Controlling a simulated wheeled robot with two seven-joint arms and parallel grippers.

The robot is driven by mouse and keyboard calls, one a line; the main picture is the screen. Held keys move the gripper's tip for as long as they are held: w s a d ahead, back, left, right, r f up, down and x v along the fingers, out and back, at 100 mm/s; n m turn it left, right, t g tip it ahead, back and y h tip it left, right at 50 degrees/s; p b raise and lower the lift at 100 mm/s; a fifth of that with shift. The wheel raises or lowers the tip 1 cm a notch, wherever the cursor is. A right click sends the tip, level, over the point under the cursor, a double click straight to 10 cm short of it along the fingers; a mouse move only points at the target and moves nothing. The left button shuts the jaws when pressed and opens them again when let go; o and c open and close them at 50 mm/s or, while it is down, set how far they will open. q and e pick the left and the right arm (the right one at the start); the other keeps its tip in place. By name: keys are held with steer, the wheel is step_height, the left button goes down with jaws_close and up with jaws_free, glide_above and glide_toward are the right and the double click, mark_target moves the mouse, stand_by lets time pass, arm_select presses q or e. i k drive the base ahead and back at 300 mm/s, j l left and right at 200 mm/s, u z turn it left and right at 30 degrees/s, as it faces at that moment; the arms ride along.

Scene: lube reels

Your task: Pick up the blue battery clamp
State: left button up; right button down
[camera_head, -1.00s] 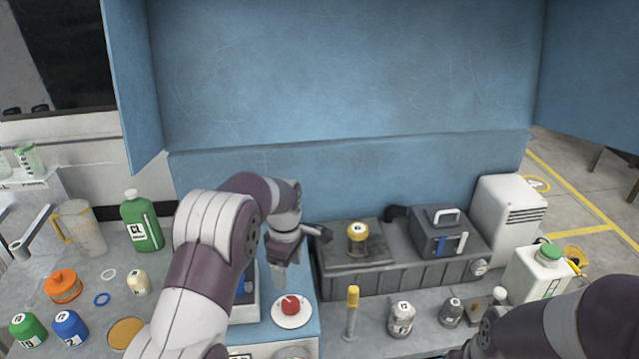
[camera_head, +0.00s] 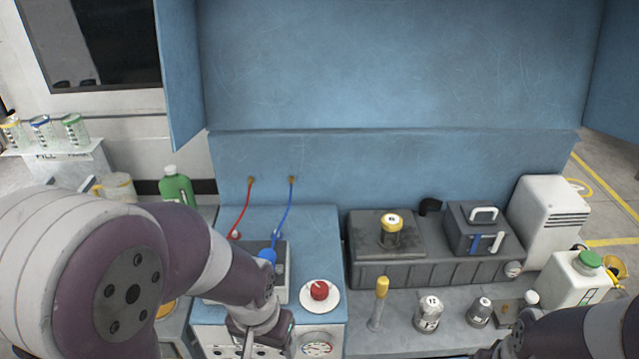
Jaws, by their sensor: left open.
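The blue battery clamp (camera_head: 267,256) is a small blue piece at the lower end of a blue cable (camera_head: 286,210). It rests at a grey tray (camera_head: 281,292) on top of the blue cabinet. My left forearm and wrist cover part of the tray in front of it. My left gripper (camera_head: 262,338) is open and points down near the cabinet's front edge, below and in front of the clamp and apart from it. My right arm enters at the bottom right, and its fingers are outside the view.
A red cable (camera_head: 243,208) hangs left of the blue one. A red knob (camera_head: 319,290) on a white disc sits to the right. A yellow-topped stick (camera_head: 380,300), grey bottles (camera_head: 429,313) and a dark battery box (camera_head: 478,230) stand further right. A green bottle (camera_head: 176,186) stands behind my left arm.

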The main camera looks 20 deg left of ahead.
mark_target(266, 254)
steer(key=u, duration=0.9)
steer(key=i+j+z, duration=0.15)
steer(key=z, duration=0.3)
steer(key=i+j+z, duration=0.15)
steer(key=z, duration=0.35)
steer(key=i+j+z, duration=0.1)
steer(key=j+z, duration=0.35)
